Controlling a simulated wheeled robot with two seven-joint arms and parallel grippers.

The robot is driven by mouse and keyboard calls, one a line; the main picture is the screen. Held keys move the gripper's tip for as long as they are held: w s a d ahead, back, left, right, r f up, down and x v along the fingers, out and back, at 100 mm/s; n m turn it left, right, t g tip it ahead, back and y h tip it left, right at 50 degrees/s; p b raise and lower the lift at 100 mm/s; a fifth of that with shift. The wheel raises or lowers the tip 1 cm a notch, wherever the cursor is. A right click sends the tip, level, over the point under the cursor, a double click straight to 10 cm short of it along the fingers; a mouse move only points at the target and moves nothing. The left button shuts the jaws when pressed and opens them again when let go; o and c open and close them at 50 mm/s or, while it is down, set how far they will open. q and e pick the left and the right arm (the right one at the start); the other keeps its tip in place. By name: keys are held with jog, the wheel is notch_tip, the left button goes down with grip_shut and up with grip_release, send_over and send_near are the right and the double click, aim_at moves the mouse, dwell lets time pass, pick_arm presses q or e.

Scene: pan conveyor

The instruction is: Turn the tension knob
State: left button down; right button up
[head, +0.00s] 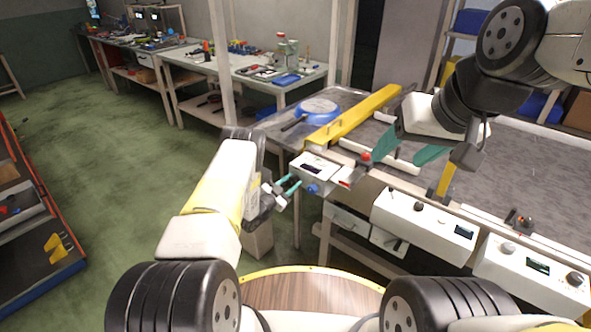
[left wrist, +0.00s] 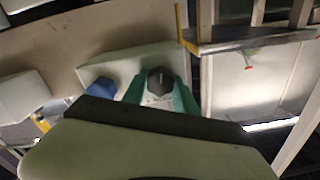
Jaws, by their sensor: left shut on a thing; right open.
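A dark round knob (left wrist: 160,80) with a light pointer mark sits on the face of a white control box (left wrist: 120,62). The marking under it is too small to read. My left gripper (left wrist: 160,92) has its teal fingers on both sides of this knob, shut on it. In the head view my left gripper (head: 288,187) reaches the front of the white box (head: 322,163) from the left; the knob is hidden there. A blue knob (head: 312,189) is beside the fingers on the same box. My right gripper (head: 408,152) is open and empty above the conveyor's near edge.
A blue pan (head: 318,108) and a yellow bar (head: 352,117) are on the conveyor behind the box. A red button (head: 365,156) is near the box. More white control boxes (head: 424,219) line the edge to the right.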

dwell(0.4)
pick_arm(q)
jog(key=c, duration=1)
grip_release()
jog(key=shift+o, duration=0.2)
jog(key=v, duration=0.8)
